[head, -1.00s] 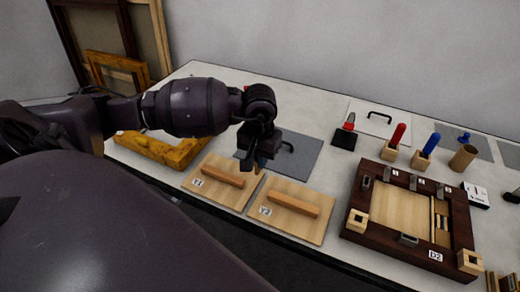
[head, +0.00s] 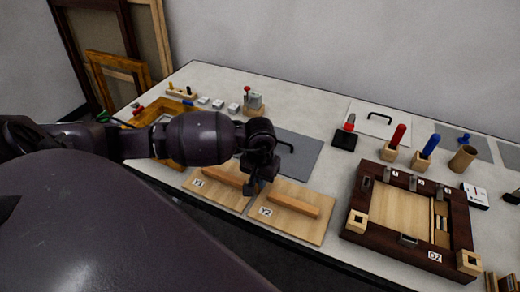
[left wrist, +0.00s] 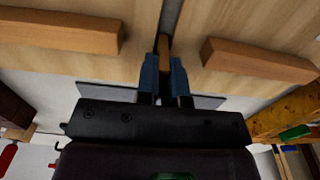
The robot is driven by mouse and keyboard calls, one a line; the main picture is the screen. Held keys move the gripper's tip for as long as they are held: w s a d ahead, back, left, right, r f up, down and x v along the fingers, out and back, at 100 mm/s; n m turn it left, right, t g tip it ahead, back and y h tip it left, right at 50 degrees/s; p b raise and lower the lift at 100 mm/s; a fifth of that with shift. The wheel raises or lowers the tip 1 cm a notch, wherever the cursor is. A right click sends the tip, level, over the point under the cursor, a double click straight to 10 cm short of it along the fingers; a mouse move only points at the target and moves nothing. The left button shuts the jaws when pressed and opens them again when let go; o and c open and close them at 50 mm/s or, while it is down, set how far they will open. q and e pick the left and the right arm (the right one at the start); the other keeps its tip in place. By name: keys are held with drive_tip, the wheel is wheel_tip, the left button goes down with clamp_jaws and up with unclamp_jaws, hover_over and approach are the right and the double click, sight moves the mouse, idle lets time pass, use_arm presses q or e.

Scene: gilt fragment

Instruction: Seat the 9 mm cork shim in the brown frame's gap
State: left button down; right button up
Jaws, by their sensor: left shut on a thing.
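The dark brown frame (head: 458,214), labelled D2, lies on the table at the right in the head view. A light wooden panel (head: 400,208) sits inside it, with a narrow gap and thin strips (head: 441,222) along the panel's right side. My left gripper (head: 262,188) is over the pale boards, left of the frame and apart from it. In the left wrist view, its blue-padded fingers (left wrist: 164,78) are shut on a narrow brown piece, seemingly the cork shim (left wrist: 164,48). Its thickness cannot be read. My right gripper is not in view.
Two pale boards with wooden handles, Y3 (head: 207,196) and Y2 (head: 279,228), lie below my gripper. A grey mat (head: 300,155) is behind them. Red-handled (head: 397,137) and blue-handled (head: 431,145) tools stand behind the frame. A golden frame (head: 140,122) lies left.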

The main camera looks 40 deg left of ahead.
use_arm(q)
drive_tip(key=shift+f, duration=0.15)
drive_tip(key=c, duration=1.2)
unclamp_jaws()
drive_tip(key=shift+c, duration=0.2)
